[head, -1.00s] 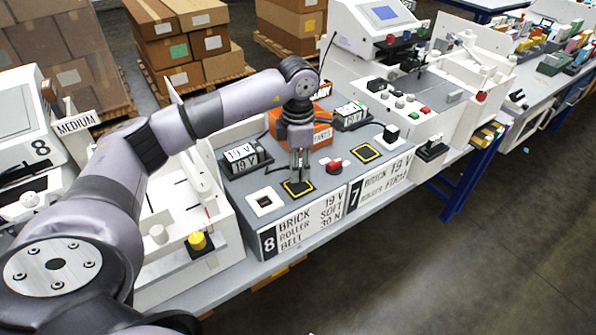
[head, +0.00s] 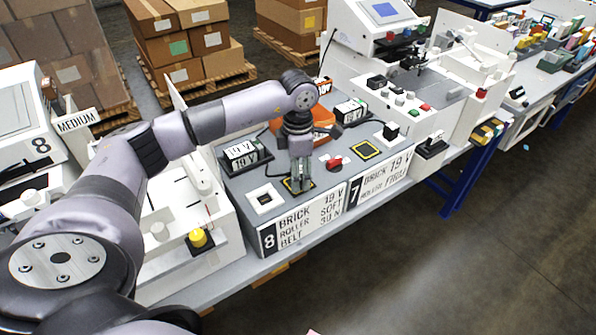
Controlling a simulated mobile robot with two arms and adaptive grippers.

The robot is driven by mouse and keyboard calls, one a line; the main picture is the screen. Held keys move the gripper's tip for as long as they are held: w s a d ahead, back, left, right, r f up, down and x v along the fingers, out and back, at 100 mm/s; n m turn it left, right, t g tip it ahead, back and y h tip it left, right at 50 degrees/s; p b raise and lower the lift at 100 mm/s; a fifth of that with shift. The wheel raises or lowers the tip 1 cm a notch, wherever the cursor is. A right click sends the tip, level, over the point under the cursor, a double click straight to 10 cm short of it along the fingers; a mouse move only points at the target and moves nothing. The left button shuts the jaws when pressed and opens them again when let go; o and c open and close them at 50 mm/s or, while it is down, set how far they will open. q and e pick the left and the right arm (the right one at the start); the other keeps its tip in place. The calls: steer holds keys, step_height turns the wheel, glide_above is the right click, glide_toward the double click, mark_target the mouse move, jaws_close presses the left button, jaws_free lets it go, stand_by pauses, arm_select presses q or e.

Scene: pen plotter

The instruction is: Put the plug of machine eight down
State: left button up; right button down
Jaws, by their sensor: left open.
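My left gripper (head: 299,187) points straight down at the yellow-edged black pad (head: 288,184) on the machine eight side of the grey bench box. Its fingers are open and their tips are at or very near the pad. I cannot make out the plug of machine eight; the fingers may hide it. The white square socket (head: 265,199) to the left of the pad shows an empty dark middle. The machine eight label (head: 300,224) is on the front face below. My right gripper is not in view.
A red button (head: 334,164) is just right of the gripper. A second yellow-edged pad (head: 365,150) is clear. A black plug (head: 390,132) stands farther right. The floor at right is free.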

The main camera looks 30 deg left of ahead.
arm_select(q)
steer(key=shift+r, duration=0.15)
step_height(320, 180, up, 12)
steer(key=b, duration=0.2)
steer(key=shift+b, duration=0.3)
stand_by(0.5)
